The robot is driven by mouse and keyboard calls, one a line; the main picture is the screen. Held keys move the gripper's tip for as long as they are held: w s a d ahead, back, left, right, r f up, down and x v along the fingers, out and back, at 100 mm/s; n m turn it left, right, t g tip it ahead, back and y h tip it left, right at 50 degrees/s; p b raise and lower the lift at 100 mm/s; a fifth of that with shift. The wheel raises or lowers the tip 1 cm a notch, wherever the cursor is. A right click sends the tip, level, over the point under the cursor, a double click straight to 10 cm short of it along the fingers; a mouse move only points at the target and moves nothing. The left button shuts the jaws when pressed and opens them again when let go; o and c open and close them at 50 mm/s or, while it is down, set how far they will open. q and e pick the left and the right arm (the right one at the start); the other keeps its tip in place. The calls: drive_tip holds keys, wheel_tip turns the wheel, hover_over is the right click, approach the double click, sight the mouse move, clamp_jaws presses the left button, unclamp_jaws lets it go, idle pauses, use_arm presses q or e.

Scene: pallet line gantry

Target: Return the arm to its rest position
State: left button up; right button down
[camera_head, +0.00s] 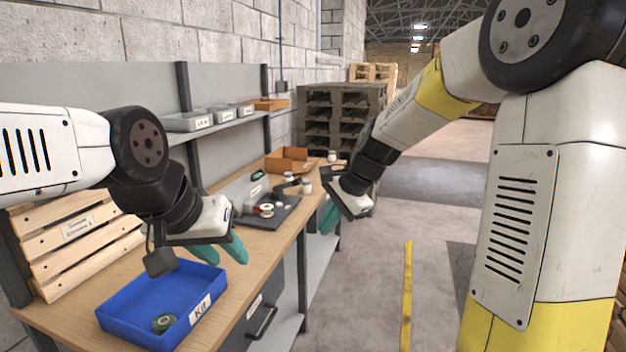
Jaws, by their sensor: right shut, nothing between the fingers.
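My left gripper (223,256) hangs over the workbench, above the back right edge of the blue Kit tray (112,325). Its two teal fingers stand apart with nothing visible between them. My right gripper (329,218) is out past the bench's right edge, pointing down over the aisle. Its teal fingers are together and empty. The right arm reaches from the upper right of the view, bent at the elbow. A dark green round part (163,322) lies in the blue tray.
The wooden bench (262,262) holds a dark grey tray (284,216) with small parts, a brown open box (287,160) and white jars (307,186). A wooden slatted crate (85,240) stands left. Stacked pallets (340,110) stand behind. The aisle floor (385,262) is clear.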

drive_tip(key=s+d+r+n+t, duration=0.1)
drive_tip(key=s+d+r+n, duration=0.1)
drive_tip(key=s, duration=0.5)
drive_tip(key=s+d+r+n+t+h, duration=0.1)
drive_tip(key=s+d+r+n, duration=0.1)
drive_tip(key=s+d+n, duration=0.3)
drive_tip(key=s+d+r+n+h, duration=0.1)
drive_tip(key=s+d+r+n, duration=0.2)
drive_tip(key=s, duration=0.6)
drive_tip(key=shift+s+d+n+t, duration=0.35)
drive_tip(key=shift+d+n+t, duration=0.05)
drive_tip(key=shift+d+n, duration=0.15)
